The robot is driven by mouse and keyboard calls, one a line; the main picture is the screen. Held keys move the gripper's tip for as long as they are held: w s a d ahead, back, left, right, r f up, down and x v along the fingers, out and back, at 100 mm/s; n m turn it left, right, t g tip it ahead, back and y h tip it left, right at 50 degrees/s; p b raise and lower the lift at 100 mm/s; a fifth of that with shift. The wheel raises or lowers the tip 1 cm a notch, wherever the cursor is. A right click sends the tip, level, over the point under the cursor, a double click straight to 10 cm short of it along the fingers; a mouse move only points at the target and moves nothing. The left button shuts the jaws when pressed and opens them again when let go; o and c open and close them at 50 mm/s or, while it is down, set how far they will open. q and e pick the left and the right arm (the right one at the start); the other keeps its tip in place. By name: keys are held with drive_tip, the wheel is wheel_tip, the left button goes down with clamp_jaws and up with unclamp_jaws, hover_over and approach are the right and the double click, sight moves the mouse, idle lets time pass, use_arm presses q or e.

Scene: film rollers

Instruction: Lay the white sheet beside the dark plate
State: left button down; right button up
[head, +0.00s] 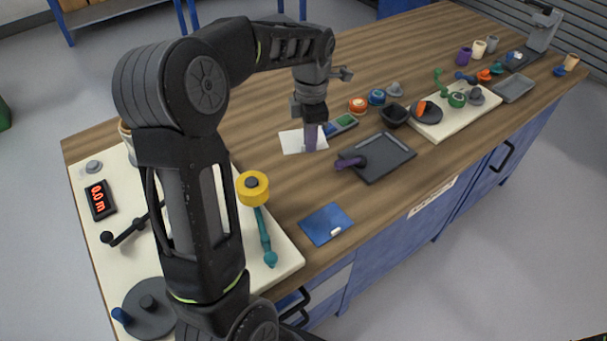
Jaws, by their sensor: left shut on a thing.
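The white sheet (291,141) is at the centre of the head view, just left of the dark plate (385,160), with a gap of wood between them. My left gripper (311,146) points down at the sheet's right part and is shut on it; its purple tip hides some of the sheet. Whether the sheet touches the table or hovers just above it is hard to tell. A purple-handled tool (351,162) lies at the dark plate's left edge. My right gripper is out of view.
A blue card (325,224) lies in front. A cream board (270,262) with a yellow roller (253,188) is at left.

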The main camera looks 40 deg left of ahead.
use_arm(q)
drive_tip(key=shift+f, duration=0.35)
drive_tip(key=shift+r, duration=0.15)
hover_over(310, 179)
drive_tip(key=shift+f+p, duration=0.45)
drive_tip(key=shift+f, duration=2.75)
drive_tip(key=shift+f, duration=0.1)
wheel_tip(310, 179, down, 3)
drive_tip(key=shift+s+f, duration=0.1)
drive_tip(key=shift+f, duration=0.15)
